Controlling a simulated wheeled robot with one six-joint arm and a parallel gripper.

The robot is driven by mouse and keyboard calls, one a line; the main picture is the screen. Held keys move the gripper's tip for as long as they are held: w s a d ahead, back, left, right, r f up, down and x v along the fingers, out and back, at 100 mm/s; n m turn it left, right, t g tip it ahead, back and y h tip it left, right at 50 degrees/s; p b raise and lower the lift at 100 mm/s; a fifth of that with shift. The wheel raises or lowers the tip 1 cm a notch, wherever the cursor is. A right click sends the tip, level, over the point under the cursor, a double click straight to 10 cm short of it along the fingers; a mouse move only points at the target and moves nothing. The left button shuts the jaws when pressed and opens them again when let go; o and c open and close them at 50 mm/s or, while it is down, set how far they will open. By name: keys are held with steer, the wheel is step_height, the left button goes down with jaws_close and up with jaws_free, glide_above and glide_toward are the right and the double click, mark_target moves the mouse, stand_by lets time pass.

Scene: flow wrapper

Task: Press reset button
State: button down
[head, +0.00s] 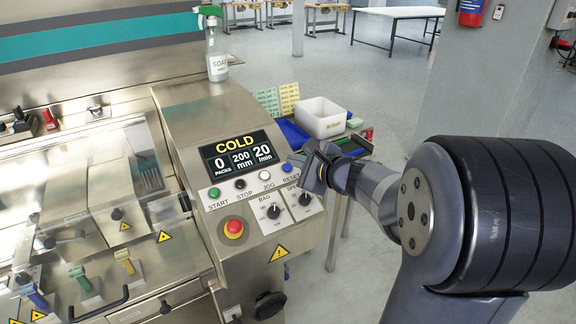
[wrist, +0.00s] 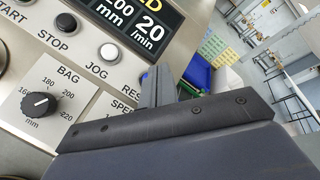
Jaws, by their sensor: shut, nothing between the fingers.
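The control panel (head: 185,130) has a row of buttons labelled START, STOP, JOG and RESET. The reset button (head: 288,168) is a small blue spot at the right end of the row, close to my fingertips. My gripper (head: 303,170) is shut and empty at the panel's right edge. Its fingers (wrist: 157,88) also show in the wrist view, over the reset area. I cannot tell whether they touch the button.
The green START (head: 214,192), black STOP (head: 240,184) and white JOG (head: 264,176) buttons lie to the left. Below are two black knobs (head: 273,212) and a red emergency stop (head: 234,228). The display (head: 236,153) reads COLD. A white bin (head: 320,117) stands behind.

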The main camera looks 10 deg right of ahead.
steer(key=r, duration=0.1)
steer(key=s+r+p, duration=0.2)
steer(key=r, duration=0.1)
steer(key=shift+d, duration=0.3)
steer(key=shift+f, duration=0.1)
steer(key=shift+w+a+f+b, duration=0.15)
steer(key=shift+w+f+b, duration=0.3)
steer(key=shift+f, duration=0.4)
steer(key=r+p, duration=0.1)
steer(key=p, duration=0.2)
steer(key=s+r+p, duration=0.1)
steer(key=r+p, duration=0.1)
steer(key=r, duration=0.1)
steer(key=s+d+r+p, duration=0.1)
steer(key=shift+s+r+p, duration=0.2)
steer(key=shift+s+p, duration=0.1)
